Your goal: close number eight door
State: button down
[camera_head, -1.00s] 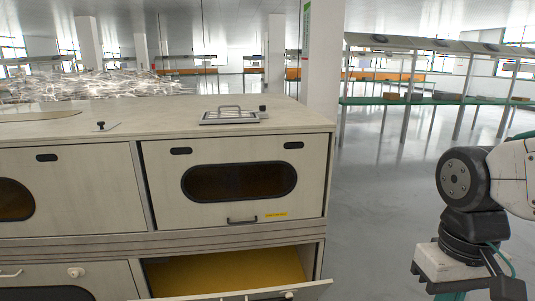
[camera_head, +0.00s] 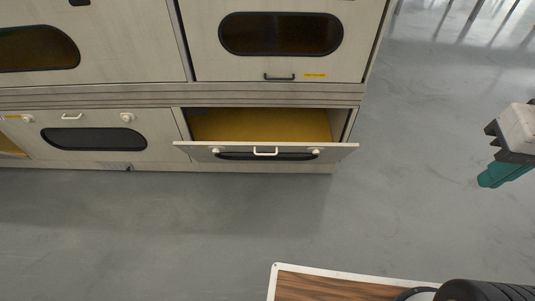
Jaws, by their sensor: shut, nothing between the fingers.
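A lower compartment door (camera_head: 240,151) on the right of the cabinet hangs open, tilted outward from its frame. It has a white handle (camera_head: 265,151), two round white knobs and a dark window slot, seen at a steep angle. Behind it the yellow interior (camera_head: 262,125) shows, with nothing visible inside. I cannot read a number on this door. My gripper (camera_head: 500,172) is at the right edge, with green fingers, well apart from the door and over bare floor. It looks shut and holds nothing.
The upper right door (camera_head: 280,58) and the lower middle door (camera_head: 108,137) are closed. A yellow opening (camera_head: 10,148) shows at the far left. The grey floor (camera_head: 190,230) before the cabinet is clear. A wood-topped, white-edged surface (camera_head: 320,287) is at the bottom.

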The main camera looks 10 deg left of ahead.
aim_at(266, 158)
jog(key=u, duration=2.25)
jog(key=i, duration=0.8)
jog(key=z, duration=1.45)
